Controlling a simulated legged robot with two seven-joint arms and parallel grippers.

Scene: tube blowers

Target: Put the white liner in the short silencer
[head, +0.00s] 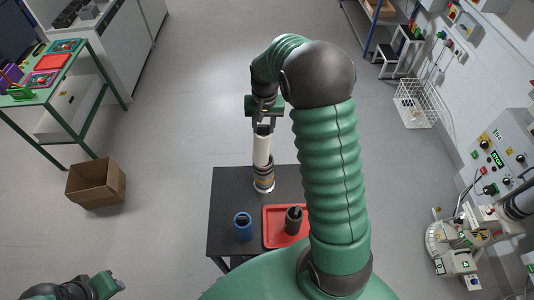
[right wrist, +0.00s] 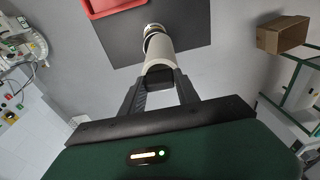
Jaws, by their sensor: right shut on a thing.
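My right gripper (head: 263,127) is shut on the upper end of the white liner (head: 262,150), a pale tube that points down at the dark table. The liner also shows between the fingers in the right wrist view (right wrist: 159,54). A short banded cylinder (head: 264,186), metallic with dark and tan rings, stands on the table directly below the liner, in line with it. I take it for the short silencer. Whether the liner's lower end is inside or just above it is unclear. Part of my left arm shows at the bottom left; its fingers are not clear.
The dark table (head: 230,190) also bears a blue cup (head: 243,228) and a red tray (head: 271,238) with a dark cylinder (head: 293,221) in it. A cardboard box (head: 95,184) sits on the floor at left. A control panel machine stands at right.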

